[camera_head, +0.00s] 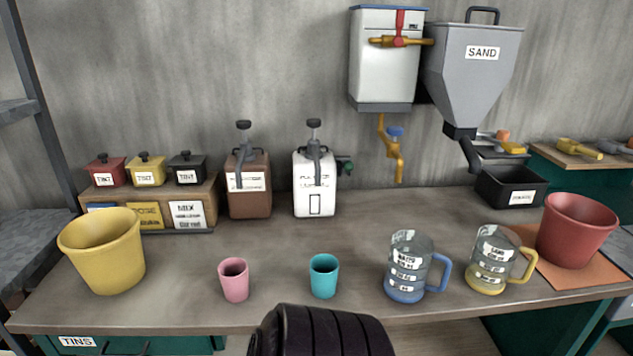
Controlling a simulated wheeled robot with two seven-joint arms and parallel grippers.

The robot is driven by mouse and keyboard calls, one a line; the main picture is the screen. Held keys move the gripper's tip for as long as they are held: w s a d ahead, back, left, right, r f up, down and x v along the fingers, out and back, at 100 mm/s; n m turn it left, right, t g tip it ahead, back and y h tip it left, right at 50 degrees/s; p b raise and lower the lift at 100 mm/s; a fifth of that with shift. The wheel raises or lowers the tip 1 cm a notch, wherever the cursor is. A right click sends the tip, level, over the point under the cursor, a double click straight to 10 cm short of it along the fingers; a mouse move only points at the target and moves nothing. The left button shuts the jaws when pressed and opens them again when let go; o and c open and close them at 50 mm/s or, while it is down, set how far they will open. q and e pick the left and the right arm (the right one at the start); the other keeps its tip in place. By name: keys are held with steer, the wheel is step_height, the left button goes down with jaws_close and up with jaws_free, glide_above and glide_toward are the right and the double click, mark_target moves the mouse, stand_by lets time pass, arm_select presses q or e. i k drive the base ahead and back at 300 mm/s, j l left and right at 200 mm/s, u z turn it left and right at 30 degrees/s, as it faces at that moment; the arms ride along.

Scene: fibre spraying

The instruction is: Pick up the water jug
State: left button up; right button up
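The water jug (407,265) is a clear measuring jug with white labels, a blue base and a blue handle. It stands upright on the workbench (270,315), right of the middle and near the front edge. Its handle points right. No gripper touches it. A similar clear jug with a yellow base and handle, the sand jug (490,262), stands to its right. Neither of my grippers shows in the head view. A dark ribbed part, which seems to be mine, shows at the bottom middle.
A teal cup (323,276) and a pink cup (233,280) stand left of the water jug. A yellow bucket (102,250) is far left, a red bucket (575,230) far right. A white tank (385,60) and sand hopper (472,75) hang behind. Bench space behind the cups is clear.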

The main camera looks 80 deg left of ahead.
mark_target(411, 252)
steer(key=k+u, duration=0.1)
steer(key=u, duration=3.85)
steer(key=i+j+z, duration=0.45)
steer(key=i+j, duration=0.7)
steer(key=z, duration=0.85)
steer(key=k+z, duration=0.1)
steer(key=z, duration=0.75)
steer(key=k+z, duration=0.1)
steer(key=z, duration=0.7)
steer(key=k, duration=0.05)
